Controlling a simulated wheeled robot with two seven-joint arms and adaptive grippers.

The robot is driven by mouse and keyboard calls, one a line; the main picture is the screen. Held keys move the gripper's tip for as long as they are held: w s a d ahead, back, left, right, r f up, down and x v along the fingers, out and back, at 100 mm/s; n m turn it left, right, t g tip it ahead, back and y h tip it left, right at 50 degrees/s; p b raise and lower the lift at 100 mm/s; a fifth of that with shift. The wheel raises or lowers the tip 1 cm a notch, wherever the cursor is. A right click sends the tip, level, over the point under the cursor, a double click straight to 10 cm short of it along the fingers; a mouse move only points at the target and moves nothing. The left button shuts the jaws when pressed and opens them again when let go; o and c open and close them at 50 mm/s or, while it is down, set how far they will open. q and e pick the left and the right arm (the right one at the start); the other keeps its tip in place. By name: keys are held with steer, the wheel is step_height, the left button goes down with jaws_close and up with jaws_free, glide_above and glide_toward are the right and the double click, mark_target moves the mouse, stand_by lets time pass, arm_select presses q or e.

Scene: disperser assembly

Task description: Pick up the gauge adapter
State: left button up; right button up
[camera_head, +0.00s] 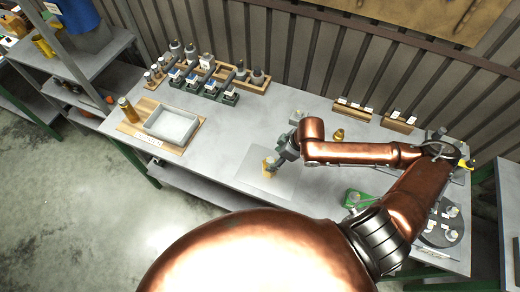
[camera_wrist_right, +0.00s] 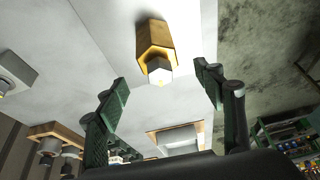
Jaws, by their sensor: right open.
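A brass hex fitting with a pale hex tip, which looks like the gauge adapter (camera_head: 268,164), stands on the light square sheet (camera_head: 258,182) in the middle of the table. In the right wrist view the gauge adapter (camera_wrist_right: 155,42) shows large, ahead of and between the finger lines. My right gripper (camera_head: 277,159) is right beside it in the head view. Its two fingers are spread in the wrist view (camera_wrist_right: 162,75), with nothing clamped between them. Contact with the adapter cannot be told. My left gripper is not in view.
A grey tray (camera_head: 150,126) on a wooden board is at the left. Wooden and dark racks with bottles (camera_head: 215,88) stand at the back. A grey block (camera_head: 297,116) and a small brass part (camera_head: 338,135) are behind the gripper. A green item (camera_head: 357,198) lies to the right.

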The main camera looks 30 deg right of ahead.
mark_target(273, 162)
steer(key=x, duration=0.3)
steer(key=shift+s+f, duration=0.15)
steer(key=shift+s, duration=0.1)
steer(key=x, duration=0.3)
steer(key=shift+w+d, duration=0.25)
steer(key=shift+a+f, duration=0.15)
steer(key=shift+f, duration=0.45)
steer(key=c, duration=0.7)
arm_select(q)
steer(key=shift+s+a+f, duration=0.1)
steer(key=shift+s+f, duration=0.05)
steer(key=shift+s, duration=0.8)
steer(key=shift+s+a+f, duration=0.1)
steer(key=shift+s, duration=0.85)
arm_select(e)
jaws_close()
